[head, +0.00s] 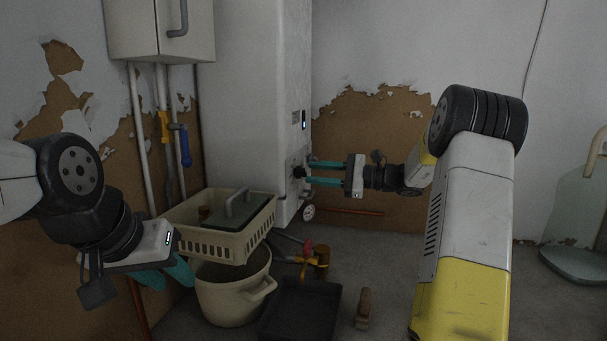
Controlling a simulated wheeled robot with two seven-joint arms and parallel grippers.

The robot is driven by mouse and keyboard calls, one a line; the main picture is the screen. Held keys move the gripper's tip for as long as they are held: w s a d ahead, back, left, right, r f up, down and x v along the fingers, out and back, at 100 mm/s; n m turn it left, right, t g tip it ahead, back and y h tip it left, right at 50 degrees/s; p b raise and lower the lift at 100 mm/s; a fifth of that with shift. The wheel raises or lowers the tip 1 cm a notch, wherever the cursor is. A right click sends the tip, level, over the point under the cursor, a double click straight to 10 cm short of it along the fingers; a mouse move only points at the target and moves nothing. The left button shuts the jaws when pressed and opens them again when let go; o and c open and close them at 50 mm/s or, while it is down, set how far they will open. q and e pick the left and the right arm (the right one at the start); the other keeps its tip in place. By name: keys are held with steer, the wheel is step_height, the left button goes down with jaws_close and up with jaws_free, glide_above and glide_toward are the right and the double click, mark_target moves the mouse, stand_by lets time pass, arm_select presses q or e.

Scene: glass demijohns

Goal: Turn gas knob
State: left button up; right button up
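A small dark knob (298,172) sits low on the right-hand face of the tall white boiler cabinet (255,90). My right gripper (308,172) reaches in from the right with its teal fingers level and a gap between them. Its fingertips are at the knob, and I cannot tell whether they touch it. My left gripper (172,277) hangs at the lower left, pointing down, with its teal fingers apart and nothing seen between them. It is well away from the knob, beside the cream basket.
A cream basket (245,243) with a green-topped tool stands above a cream pot (232,297). A black tray (301,308), a brush (363,308) and a yellow-and-red valve piece (306,258) lie on the floor. Pipes with yellow (164,126) and blue (185,148) handles run left of the cabinet.

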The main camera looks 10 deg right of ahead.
steer(key=shift+w+a, duration=0.25)
steer(key=shift+a, duration=0.35)
jaws_close()
